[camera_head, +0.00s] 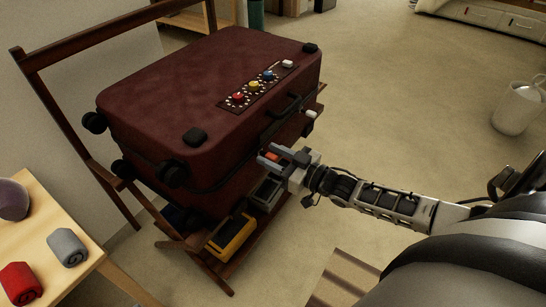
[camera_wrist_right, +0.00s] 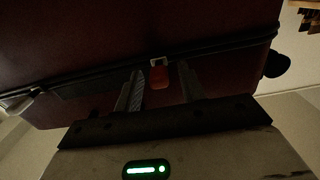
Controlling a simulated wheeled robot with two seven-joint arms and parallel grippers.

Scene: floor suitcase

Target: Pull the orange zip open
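The dark red suitcase (camera_head: 185,85) lies on a wooden rack, its zip seam running along the side facing my right arm. The orange zip pull (camera_wrist_right: 159,77) hangs from the seam, shown between the two fingers of my right gripper (camera_wrist_right: 159,88). Gaps show on both sides of the pull, so the fingers are open around it. In the head view the right gripper (camera_head: 274,158) is at the suitcase's near side, with a bit of the orange pull (camera_head: 271,155) showing between its fingers. The seam looks closed where visible. My left gripper is out of view.
A panel (camera_head: 262,83) with coloured knobs is on the suitcase top. A yellow case (camera_head: 231,238) and a grey box (camera_head: 267,193) sit low on the rack below my gripper. A side table (camera_head: 88,255) holds rolled cloths. A pale bin (camera_head: 518,108) stands right; open floor surrounds it.

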